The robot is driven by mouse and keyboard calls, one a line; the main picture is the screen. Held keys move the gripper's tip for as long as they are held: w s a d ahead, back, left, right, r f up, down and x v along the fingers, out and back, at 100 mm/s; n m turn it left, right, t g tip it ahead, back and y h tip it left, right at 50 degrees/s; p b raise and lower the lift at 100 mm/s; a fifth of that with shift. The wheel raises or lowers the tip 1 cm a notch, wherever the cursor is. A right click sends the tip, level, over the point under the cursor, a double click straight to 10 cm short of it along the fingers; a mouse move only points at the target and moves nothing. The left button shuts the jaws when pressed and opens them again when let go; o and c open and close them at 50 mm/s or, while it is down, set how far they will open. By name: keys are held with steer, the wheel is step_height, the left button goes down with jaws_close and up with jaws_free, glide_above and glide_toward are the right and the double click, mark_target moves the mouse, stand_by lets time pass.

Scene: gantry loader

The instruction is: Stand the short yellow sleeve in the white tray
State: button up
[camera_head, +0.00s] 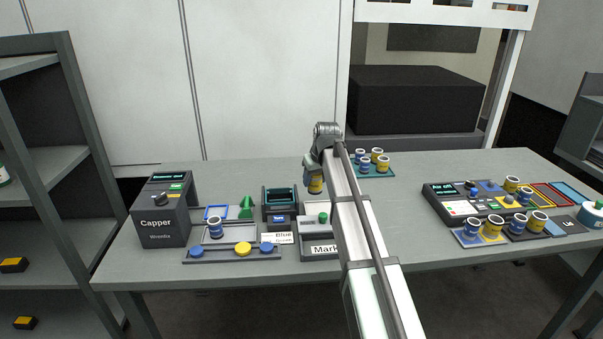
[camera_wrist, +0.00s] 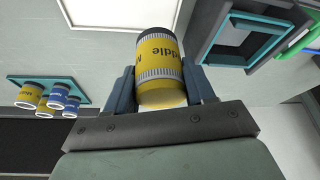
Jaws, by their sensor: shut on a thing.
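My gripper (camera_wrist: 160,92) is shut on a yellow sleeve (camera_wrist: 161,62) with dark lettering ending in "ddle" and pale ribbed bands. In the head view my gripper (camera_head: 313,168) holds the yellow sleeve (camera_head: 315,185) roughly upright, behind the "Mark" machine and right of a teal-edged device. My arm partly covers this area.
The Capper (camera_head: 165,220) stands at left, the teal-edged device (camera_head: 280,212) and "Mark" machine (camera_head: 320,249) nearer the middle. A teal tray (camera_head: 388,174) at the back holds several sleeves. A dark console (camera_head: 445,200) and more sleeves crowd the right.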

mark_target(317, 191)
steer(key=shift+s+f, duration=0.1)
steer(key=shift+s, duration=0.45)
steer(key=shift+w+d+m, duration=0.15)
steer(key=shift+m, duration=0.45)
steer(key=shift+f, duration=3.15)
steer(key=shift+f, duration=0.2)
steer(key=o, duration=1.7)
steer(key=shift+c, duration=0.2)
steer(key=shift+r, duration=0.1)
steer(key=shift+r, duration=4.4)
